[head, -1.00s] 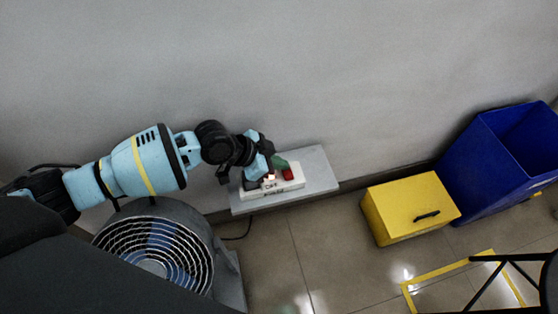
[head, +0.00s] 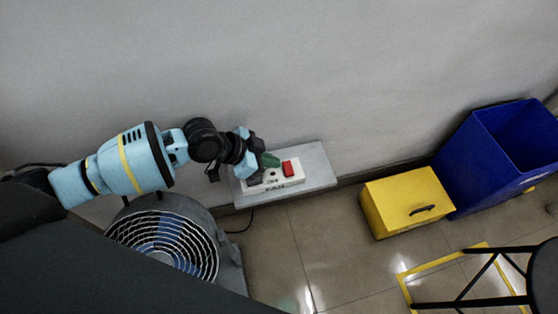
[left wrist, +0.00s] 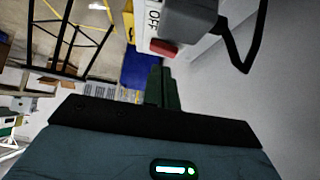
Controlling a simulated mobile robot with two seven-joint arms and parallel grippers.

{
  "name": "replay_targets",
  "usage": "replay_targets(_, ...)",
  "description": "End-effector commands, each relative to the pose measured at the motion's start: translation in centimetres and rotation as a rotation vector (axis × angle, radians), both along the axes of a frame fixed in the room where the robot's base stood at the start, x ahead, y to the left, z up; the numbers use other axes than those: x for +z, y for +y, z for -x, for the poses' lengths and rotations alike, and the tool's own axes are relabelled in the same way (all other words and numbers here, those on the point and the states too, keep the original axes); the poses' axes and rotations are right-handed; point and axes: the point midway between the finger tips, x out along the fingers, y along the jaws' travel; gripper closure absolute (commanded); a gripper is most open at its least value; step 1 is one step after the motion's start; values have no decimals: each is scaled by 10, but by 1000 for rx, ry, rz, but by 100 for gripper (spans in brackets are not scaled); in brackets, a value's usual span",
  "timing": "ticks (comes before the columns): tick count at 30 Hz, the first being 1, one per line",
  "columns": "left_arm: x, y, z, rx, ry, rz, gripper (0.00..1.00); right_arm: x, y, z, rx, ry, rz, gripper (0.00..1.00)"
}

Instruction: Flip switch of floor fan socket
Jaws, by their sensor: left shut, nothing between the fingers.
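The floor fan socket (head: 272,182) is a white block labelled FAN. It lies on a grey ledge against the wall. Its red switch (head: 288,168) is at the right end; the switch also shows in the left wrist view (left wrist: 163,47), beside the letters OFF. A grey plug (left wrist: 193,20) with a black cable sits beside them there. My left gripper (head: 270,160) has green fingers, shut and empty, just left of the switch in the head view. They look apart from it. The switch's exact tilt is hard to tell. My right gripper is not in view.
The floor fan (head: 170,245) stands below left of the ledge (head: 318,172). A yellow box (head: 408,200) and a blue bin (head: 490,170) stand right along the wall. A black stool (head: 535,275) is at lower right. Tiled floor between is clear.

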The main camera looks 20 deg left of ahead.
Motion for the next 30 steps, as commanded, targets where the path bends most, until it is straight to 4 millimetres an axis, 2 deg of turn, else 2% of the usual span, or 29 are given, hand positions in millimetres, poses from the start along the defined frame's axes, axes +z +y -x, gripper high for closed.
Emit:
replay_targets(3,15,11,8,0,-1,-2,100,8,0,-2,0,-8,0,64)
replay_targets(9,25,20,15,-1,3,0,100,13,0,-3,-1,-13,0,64)
replay_targets(30,26,21,16,-1,2,0,100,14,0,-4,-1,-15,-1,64)
